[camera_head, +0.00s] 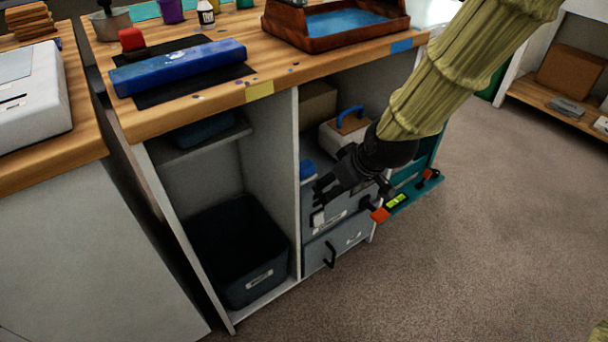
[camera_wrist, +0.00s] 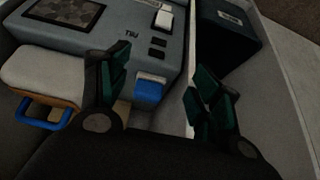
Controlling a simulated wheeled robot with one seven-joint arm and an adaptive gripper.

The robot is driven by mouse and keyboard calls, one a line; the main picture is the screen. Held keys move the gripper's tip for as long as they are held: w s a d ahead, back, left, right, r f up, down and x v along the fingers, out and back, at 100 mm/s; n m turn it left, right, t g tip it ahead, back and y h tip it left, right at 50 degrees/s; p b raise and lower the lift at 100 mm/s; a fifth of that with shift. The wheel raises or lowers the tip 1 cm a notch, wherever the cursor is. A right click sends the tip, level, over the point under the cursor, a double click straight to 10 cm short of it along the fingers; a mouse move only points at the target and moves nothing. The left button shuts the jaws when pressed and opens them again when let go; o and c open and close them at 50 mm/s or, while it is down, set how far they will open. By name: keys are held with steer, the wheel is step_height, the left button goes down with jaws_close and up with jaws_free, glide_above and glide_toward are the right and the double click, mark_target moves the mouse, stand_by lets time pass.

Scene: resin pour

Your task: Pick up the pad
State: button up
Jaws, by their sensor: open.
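The small blue block (camera_wrist: 149,91) with a pale strip along one edge looks most like the pad. It sits beside the white divider, against the grey box with a screen. In the head view it shows as a small blue shape (camera_head: 306,170) in the middle compartment. My gripper (camera_head: 320,199) is open and empty in front of that compartment, at the grey drawer fronts. In the wrist view my gripper's fingers (camera_wrist: 153,75) stand apart, with the blue block showing between them. The block appears beyond the fingers; how far is hard to tell.
A white block with a blue handle (camera_head: 350,119) lies to the right in the same compartment. The white divider (camera_wrist: 191,60) is close to one finger. A dark bin (camera_head: 237,255) stands in the left compartment. The wooden worktop (camera_head: 290,75) overhangs.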

mark_target(305, 166)
steer(key=w+a+b, duration=0.1)
steer(key=w+a, duration=0.1)
steer(key=w+a+b, duration=0.1)
steer(key=w+a, duration=0.1)
steer(key=w, duration=0.1)
steer(key=w+a+b, duration=0.1)
steer(key=w, duration=0.2)
steer(key=shift+a+f, duration=0.1)
steer(key=shift+a, duration=0.3)
steer(key=shift+w+a+f+b, duration=0.15)
steer(key=shift+f+b, duration=0.05)
steer(key=shift+b, duration=0.3)
steer(key=b+x, duration=0.2)
steer(key=x, duration=0.2)
steer(key=shift+w+a+f, duration=0.1)
steer(key=shift+w+f, duration=0.05)
steer(key=shift+f, duration=0.1)
steer(key=shift+r, duration=0.1)
steer(key=c, duration=0.8)
